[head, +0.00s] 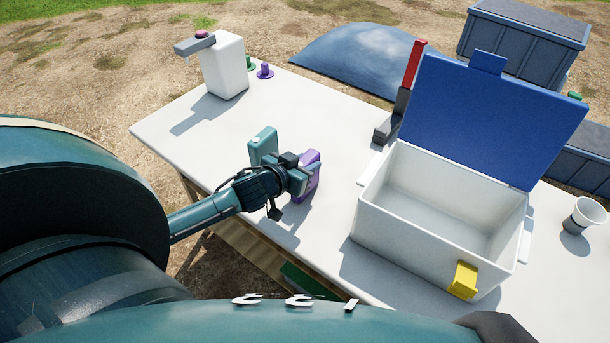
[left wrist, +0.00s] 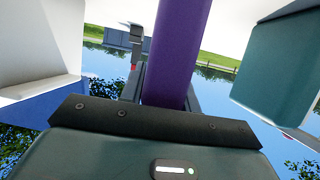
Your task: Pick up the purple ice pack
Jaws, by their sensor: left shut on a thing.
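The purple ice pack (head: 310,170) stands upright over the white table, left of the open cooler. My left gripper (head: 300,178) is shut on it and hides part of it. In the left wrist view the purple pack (left wrist: 174,55) rises as a tall strip in front of the gripper's palm. I cannot tell whether its bottom touches the table. A teal ice pack (head: 262,147) stands just beyond the gripper to the left; it also shows in the left wrist view (left wrist: 280,70). My right gripper is not in view.
A white cooler (head: 385,220) with its blue lid (head: 485,115) raised and a yellow latch (head: 463,279) stands empty at the right. A white jug (head: 225,68), a red-and-grey tool (head: 408,85) and a cup (head: 585,215) are also on the table (head: 180,128).

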